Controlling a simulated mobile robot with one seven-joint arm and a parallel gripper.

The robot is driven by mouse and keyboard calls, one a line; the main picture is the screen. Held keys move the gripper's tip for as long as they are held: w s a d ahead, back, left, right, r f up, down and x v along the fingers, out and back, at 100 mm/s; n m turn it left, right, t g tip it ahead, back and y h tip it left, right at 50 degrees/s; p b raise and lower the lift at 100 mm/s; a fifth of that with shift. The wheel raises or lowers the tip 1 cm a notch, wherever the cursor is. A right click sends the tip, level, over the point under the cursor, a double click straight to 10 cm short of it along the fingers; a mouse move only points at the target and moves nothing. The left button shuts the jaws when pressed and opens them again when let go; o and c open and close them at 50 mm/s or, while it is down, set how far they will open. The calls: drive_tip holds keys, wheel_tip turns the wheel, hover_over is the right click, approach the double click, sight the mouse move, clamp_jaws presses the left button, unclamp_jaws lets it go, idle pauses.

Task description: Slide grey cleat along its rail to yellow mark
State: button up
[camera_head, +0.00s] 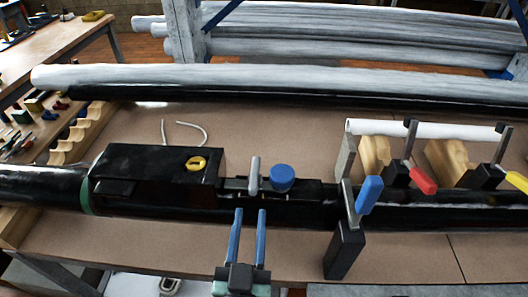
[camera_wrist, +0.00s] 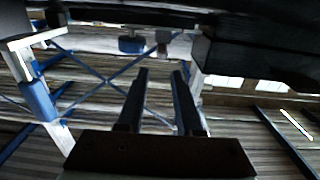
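The grey cleat (camera_head: 254,175) stands upright on a short black rail (camera_head: 236,184), just left of a round blue knob (camera_head: 281,177). A yellow round piece (camera_head: 196,163) sits on the black box to the left; I cannot tell whether it is the yellow mark, and no other mark shows clearly. My gripper (camera_head: 250,212) is in front of the cleat, its two blue fingers parallel, apart and empty. In the wrist view my gripper (camera_wrist: 161,75) points toward the cleat (camera_wrist: 163,38) and blue knob (camera_wrist: 131,45), with nothing between the fingers.
The black box (camera_head: 140,165) lies left of the rail on a black mast tube (camera_head: 45,185). A blue-handled clamp (camera_head: 368,194) stands close on the right, and a red-handled clamp (camera_head: 422,180) beyond. The brown bench top (camera_head: 270,130) behind is mostly clear.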

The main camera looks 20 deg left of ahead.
sight(254, 172)
drive_tip(key=x, duration=0.4)
drive_tip(key=p+x, duration=0.1)
drive_tip(key=x, duration=0.7)
drive_tip(key=shift+f, duration=0.25)
clamp_jaws()
idle(1.3)
